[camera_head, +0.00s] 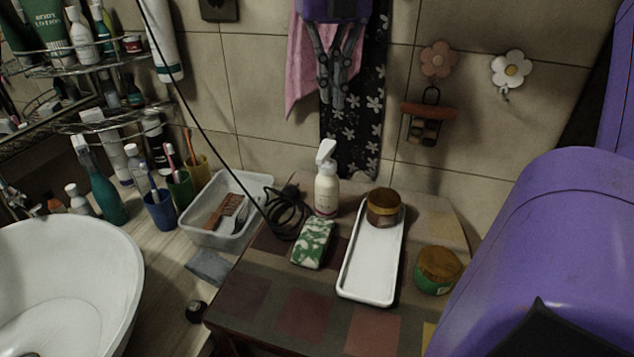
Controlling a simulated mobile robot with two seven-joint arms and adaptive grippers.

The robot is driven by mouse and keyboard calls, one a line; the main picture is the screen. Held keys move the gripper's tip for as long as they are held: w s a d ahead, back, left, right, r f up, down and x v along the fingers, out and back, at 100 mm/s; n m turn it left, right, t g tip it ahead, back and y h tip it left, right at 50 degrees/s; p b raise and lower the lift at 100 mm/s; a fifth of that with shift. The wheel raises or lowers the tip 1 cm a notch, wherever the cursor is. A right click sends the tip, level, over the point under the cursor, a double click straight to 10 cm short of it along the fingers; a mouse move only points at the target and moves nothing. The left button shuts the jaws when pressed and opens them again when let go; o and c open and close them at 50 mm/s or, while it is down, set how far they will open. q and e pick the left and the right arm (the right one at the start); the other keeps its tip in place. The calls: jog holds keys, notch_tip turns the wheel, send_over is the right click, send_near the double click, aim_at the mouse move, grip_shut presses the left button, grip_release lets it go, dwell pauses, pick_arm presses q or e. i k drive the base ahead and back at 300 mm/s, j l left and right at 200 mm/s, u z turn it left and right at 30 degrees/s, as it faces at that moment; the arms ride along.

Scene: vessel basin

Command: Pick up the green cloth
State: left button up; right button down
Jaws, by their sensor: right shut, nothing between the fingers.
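A green and white patterned item (312,243), apparently the green cloth in a folded block, lies on the checkered cabinet top (304,310). It is left of a white tray and in front of a white spray bottle. My right gripper (338,104) is at the top of the view, pointing down, with its fingers together and nothing between them. It is in front of the hanging cloths by the wall, well away from the green item. My left gripper is not in view.
A white tray (360,282) holds a brown-lidded jar (383,207); another jar (438,269) stands right of it. The spray bottle (327,188) and a coiled black cable (287,212) are close behind the cloth. A white basket (204,236) stands left. My purple arm blocks the right side.

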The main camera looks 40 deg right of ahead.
aim_at(312, 243)
jog(key=k, duration=1.5)
